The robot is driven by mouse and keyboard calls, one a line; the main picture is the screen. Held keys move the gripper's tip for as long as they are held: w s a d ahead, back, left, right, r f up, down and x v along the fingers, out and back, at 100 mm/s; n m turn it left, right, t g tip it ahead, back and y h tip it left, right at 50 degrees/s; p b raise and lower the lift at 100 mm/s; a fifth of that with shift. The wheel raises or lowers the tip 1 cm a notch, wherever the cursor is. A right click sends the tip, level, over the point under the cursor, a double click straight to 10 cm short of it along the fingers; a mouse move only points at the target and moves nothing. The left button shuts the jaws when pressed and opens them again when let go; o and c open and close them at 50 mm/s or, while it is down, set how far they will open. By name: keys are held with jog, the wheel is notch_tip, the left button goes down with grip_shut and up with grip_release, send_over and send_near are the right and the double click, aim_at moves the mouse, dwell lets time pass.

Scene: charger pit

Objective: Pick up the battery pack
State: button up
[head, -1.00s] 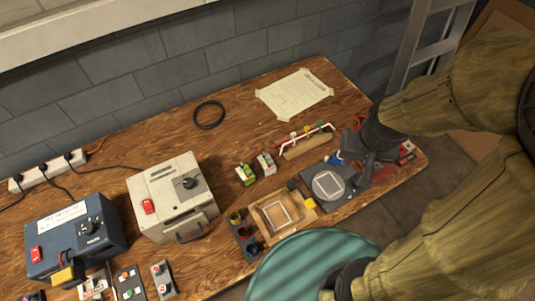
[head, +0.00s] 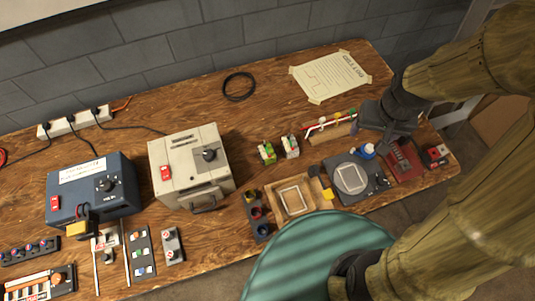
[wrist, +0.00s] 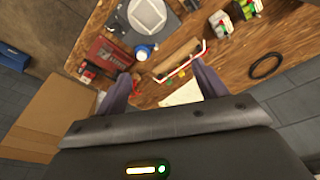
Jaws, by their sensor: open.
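I cannot tell for sure which thing is the battery pack. A dark red block (head: 404,160) with pale lettering lies at the right end of the bench; it also shows in the wrist view (wrist: 107,54). Two small green-and-white blocks, one greener (head: 267,153) and one whiter (head: 290,146), stand near the middle. My gripper (head: 388,125) is raised over the back right of the bench, behind the red block. In the wrist view its two fingers (wrist: 162,87) are spread apart with nothing held between them. The arm hides part of the bench's right end.
A grey scale-like plate (head: 351,179), a blue-capped item (head: 367,151), and a rack with a red-and-white bar (head: 330,122) crowd the right side. A beige box (head: 190,165) and a blue box (head: 92,190) stand left. A round teal top (head: 300,260) is in front.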

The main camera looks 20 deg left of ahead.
jog(key=w+a+f+n+g+b, duration=0.1)
jog(key=a+f+n, duration=0.15)
jog(key=a, duration=0.45)
jog(key=w+a+f+n+b, duration=0.1)
jog(key=w+a+f, duration=0.1)
jog(key=a+f, duration=0.35)
jog(key=n+g, duration=0.1)
jog(key=n, duration=0.2)
send_over(269, 150)
notch_tip(269, 150, down, 3)
jog(key=shift+f+b, duration=0.15)
jog(key=shift+b, duration=0.15)
notch_tip(269, 150, down, 12)
jog(key=shift+f+p, duration=0.1)
jog(key=shift+p, duration=0.55)
